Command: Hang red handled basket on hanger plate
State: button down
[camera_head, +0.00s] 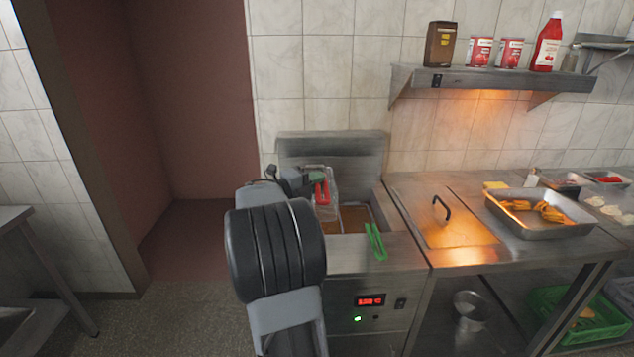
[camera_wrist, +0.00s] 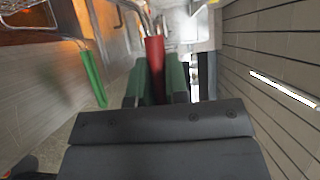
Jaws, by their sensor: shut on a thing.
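The red-handled basket shows its red handle (camera_head: 322,192) and wire mesh near the back of the fryer in the head view. My gripper (camera_head: 317,180) is shut on that handle. In the wrist view the red handle (camera_wrist: 155,62) stands between the green finger pads of my gripper (camera_wrist: 156,84). The basket appears raised above the oil well, in front of the upright steel back plate (camera_head: 335,145), which looks like the hanger plate. I cannot tell whether the basket touches the plate. My arm hides part of the fryer's left side.
A green-handled basket (camera_head: 375,242) sits in the fryer's right side; its handle (camera_wrist: 92,78) also shows in the wrist view. A steel counter (camera_head: 465,258) with a black-handled lid and a food tray (camera_head: 545,228) stands right. A shelf (camera_head: 490,79) hangs above.

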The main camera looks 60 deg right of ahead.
notch_tip(320, 180, up, 7)
jog(key=p, duration=0.8)
jog(key=shift+f, duration=0.3)
jog(key=shift+w+f, duration=0.1)
